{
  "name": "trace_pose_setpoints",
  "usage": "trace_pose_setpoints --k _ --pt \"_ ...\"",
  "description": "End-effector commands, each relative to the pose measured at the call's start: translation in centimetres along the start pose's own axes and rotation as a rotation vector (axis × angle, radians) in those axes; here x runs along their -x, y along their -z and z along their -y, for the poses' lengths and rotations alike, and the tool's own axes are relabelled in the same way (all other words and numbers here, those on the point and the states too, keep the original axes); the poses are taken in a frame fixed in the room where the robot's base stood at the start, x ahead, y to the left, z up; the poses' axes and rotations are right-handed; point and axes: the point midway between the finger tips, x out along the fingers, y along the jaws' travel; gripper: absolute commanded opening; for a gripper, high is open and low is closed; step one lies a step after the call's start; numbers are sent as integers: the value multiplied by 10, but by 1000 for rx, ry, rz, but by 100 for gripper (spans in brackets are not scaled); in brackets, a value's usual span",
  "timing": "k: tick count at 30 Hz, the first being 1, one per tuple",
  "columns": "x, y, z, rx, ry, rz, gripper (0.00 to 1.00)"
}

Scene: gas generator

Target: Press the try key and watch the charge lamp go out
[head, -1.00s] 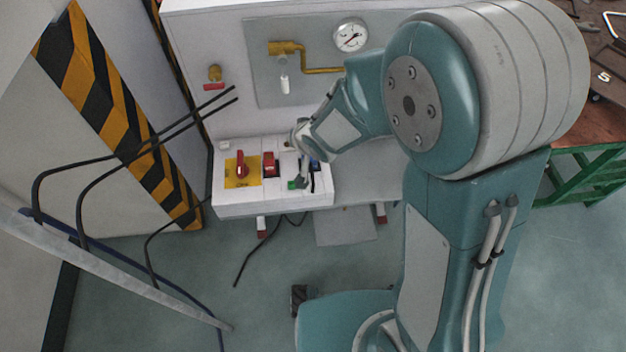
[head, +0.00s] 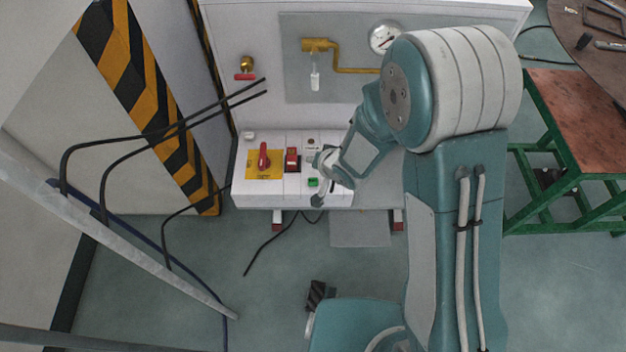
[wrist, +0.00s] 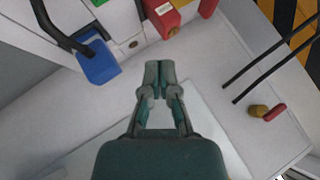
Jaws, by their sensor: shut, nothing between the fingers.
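The white control box (head: 270,197) stands out from the generator's wall. It carries a red rotary switch (head: 263,158) on a yellow plate, a red switch (head: 292,160) and a small green part (head: 313,182). My gripper (head: 325,160) is over the box's right part and hides some of it. In the wrist view my gripper (wrist: 160,75) is shut and empty, with its tips short of a red part (wrist: 162,17). A blue block (wrist: 98,62) lies to its left, and a small round brownish fitting (wrist: 134,43) is between them. I cannot tell which part is the try key or the charge lamp.
A gauge (head: 384,39) and brass pipe (head: 316,45) are on the wall above. Black bent rods (head: 150,135) and a grey bar (head: 120,235) cross the left side. A green-framed table (head: 560,110) stands at right.

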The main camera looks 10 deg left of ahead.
Motion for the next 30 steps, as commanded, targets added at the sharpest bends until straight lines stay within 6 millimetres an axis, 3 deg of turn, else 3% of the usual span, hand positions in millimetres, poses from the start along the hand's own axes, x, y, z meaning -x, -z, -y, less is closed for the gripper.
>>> trace_pose_setpoints --k 15,30 --pt "-45 -33 -33 0 -2 2 0" --pt "-52 -38 -38 1 -2 -1 0"
